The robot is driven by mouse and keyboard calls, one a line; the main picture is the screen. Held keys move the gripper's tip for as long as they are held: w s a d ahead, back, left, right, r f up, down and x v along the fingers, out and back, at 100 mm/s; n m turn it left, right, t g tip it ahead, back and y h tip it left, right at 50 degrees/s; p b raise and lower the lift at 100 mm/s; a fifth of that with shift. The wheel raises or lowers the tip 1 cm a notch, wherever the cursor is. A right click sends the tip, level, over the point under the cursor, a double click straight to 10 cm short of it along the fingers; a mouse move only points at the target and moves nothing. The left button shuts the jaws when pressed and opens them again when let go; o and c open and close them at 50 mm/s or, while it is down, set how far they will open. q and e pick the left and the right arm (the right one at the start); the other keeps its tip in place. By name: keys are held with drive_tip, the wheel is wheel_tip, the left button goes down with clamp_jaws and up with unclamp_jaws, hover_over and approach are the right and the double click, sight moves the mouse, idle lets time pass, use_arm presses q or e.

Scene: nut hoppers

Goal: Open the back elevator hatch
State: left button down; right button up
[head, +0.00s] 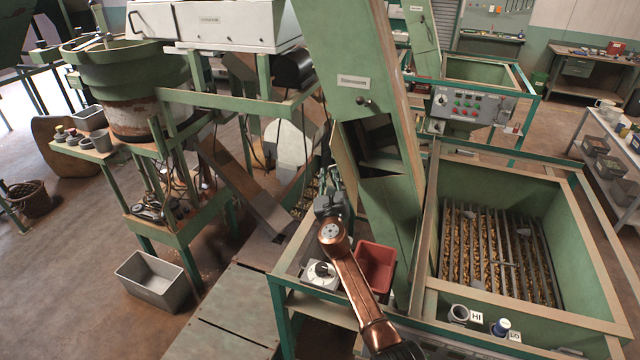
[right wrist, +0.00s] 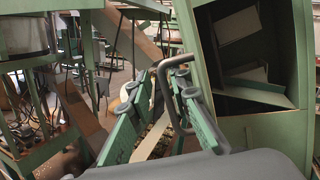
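The near green elevator column (head: 345,50) has a knob (head: 363,102) above a dark, uncovered opening (head: 377,143). The opening also shows in the right wrist view (right wrist: 245,50). A tan-edged panel (head: 344,170) stands out at its left side; I cannot tell whether it is the hatch leaf. A second elevator (head: 422,35) stands farther back; no hatch is clear on it. My right gripper (head: 328,195) is left of and below the opening. In the wrist view its fingers (right wrist: 160,82) are apart, with a bent grey bar handle (right wrist: 172,100) at them; contact is unclear. My left gripper is out of view.
A green hopper (head: 590,300) with a grate over nuts stands at right. A bowl feeder (head: 125,75) and chute (head: 240,180) stand at left. The left floor has clear room.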

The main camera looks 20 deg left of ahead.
drive_tip(key=s+a+f+p, duration=0.2)
drive_tip(key=s+p, duration=0.1)
drive_tip(key=s, duration=0.3)
drive_tip(key=shift+s+f+p, duration=0.15)
drive_tip(key=shift+f+p, duration=0.05)
drive_tip(key=shift+p, duration=0.1)
idle(0.3)
idle(0.5)
drive_tip(key=shift+d, duration=0.1)
